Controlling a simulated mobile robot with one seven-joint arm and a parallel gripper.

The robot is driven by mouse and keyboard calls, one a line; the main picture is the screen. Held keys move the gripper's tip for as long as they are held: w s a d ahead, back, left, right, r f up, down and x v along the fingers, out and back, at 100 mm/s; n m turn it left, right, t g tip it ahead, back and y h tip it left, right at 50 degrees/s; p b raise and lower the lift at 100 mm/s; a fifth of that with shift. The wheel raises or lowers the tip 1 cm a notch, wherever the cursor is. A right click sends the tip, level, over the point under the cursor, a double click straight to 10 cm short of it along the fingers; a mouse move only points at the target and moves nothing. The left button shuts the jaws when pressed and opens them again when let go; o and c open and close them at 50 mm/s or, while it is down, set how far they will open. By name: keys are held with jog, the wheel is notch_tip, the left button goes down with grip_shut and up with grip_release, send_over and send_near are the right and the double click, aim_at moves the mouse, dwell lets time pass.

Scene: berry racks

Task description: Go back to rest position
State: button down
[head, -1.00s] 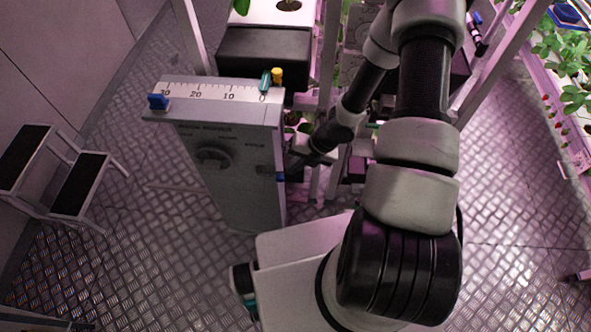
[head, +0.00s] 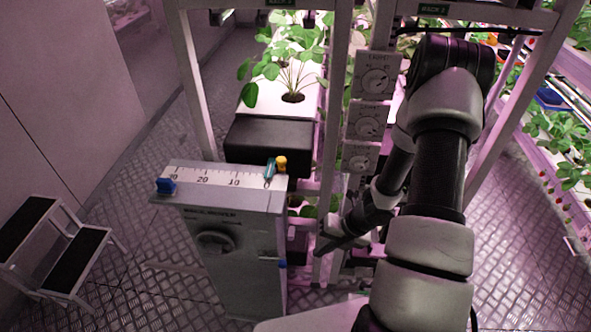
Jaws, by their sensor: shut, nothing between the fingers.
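My gripper (head: 325,248) is at the end of my folded arm, low and right of the grey cabinet. It points down and left. Its fingers look dark, thin and closed, with nothing visible in them. A small gap shows between the fingertips and the cabinet's right side. My arm rises on the right, bends at the top and comes down in front of the rack.
A step stool (head: 75,260) is left.

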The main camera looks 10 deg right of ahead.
jog(key=w+d+r+m+t+h, duration=0.1)
jog(key=w+d+r+m+h, duration=0.25)
jog(key=r, duration=0.45)
jog(key=w+d+r+m+t+h, duration=0.2)
jog(key=w+d+r+m, duration=0.3)
jog(key=r, duration=0.3)
notch_tip(320, 180, up, 15)
jog(key=s+m+h, duration=0.2)
jog(key=m+h, duration=0.1)
jog(key=m, duration=0.6)
jog(key=s+a+r+m+y, duration=0.1)
jog(key=s+a+r+m, duration=0.5)
jog(key=s, duration=0.3)
jog(key=s+a+r+m+y, duration=0.2)
jog(key=s+a+r+m, duration=0.4)
jog(key=s+m, duration=0.3)
jog(key=shift+s+a+r, duration=0.15)
jog(key=shift+s+a, duration=0.3)
jog(key=shift+a, duration=0.45)
jog(key=shift+y, duration=0.25)
